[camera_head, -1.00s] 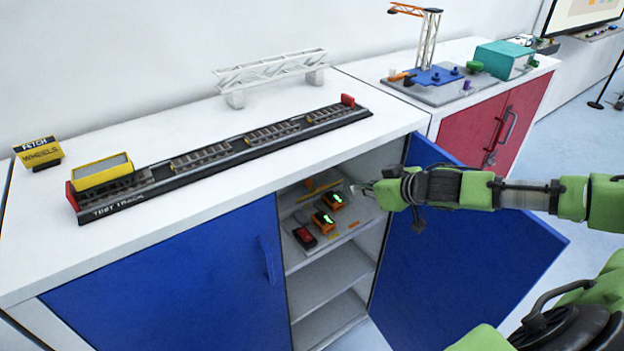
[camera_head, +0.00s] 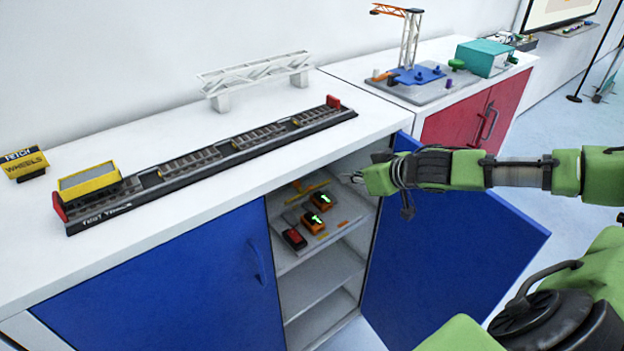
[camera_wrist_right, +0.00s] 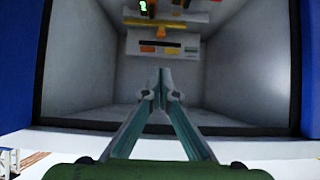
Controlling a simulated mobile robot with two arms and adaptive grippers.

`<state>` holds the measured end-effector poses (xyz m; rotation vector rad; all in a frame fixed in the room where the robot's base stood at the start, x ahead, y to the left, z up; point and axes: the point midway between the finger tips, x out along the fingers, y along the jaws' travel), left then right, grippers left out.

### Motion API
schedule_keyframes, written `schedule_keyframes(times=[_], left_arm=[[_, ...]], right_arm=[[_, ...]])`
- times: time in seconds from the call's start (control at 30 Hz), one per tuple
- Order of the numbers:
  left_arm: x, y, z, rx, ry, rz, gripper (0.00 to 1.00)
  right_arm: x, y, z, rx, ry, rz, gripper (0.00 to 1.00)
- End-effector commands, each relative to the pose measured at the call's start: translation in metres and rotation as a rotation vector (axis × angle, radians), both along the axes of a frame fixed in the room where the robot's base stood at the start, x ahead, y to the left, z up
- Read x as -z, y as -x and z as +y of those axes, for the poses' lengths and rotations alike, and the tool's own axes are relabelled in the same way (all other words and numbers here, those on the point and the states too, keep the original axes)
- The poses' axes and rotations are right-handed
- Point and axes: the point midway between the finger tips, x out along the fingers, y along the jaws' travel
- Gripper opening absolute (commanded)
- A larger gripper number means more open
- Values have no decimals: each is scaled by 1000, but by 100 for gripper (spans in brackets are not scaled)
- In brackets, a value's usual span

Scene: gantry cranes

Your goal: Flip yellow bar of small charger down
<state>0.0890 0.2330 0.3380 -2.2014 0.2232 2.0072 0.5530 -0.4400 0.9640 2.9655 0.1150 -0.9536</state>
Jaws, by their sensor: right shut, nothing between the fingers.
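My right gripper (camera_head: 357,178) is at the front of the open cabinet, to the right of the items on its top shelf. In the right wrist view its fingers (camera_wrist_right: 162,78) are shut and empty, pointing into the cabinet. A yellow bar (camera_head: 304,185) lies at the back of the shelf items. I cannot tell which charger is the small one. My left gripper is not in view.
A red-topped black unit (camera_head: 294,238) sits on the same shelf (camera_head: 338,235). The open blue door (camera_head: 450,250) stands to the right, below my right forearm. The shut blue door (camera_head: 170,290) is at the left. A test track (camera_head: 210,160) lies on the countertop.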

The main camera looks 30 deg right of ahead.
Motion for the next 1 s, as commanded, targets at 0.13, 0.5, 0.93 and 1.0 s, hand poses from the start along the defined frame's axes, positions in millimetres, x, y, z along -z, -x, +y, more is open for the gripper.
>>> schedule_keyframes(times=[0.13,0.5,0.93,1.0], left_arm=[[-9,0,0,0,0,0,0],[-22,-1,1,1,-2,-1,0],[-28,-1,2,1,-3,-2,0],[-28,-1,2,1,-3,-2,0]], right_arm=[[10,-19,2,2,-7,-1,0],[49,-73,7,2,-6,-2,0],[94,-132,11,0,-1,0,0],[99,-138,12,0,-4,0,0]])
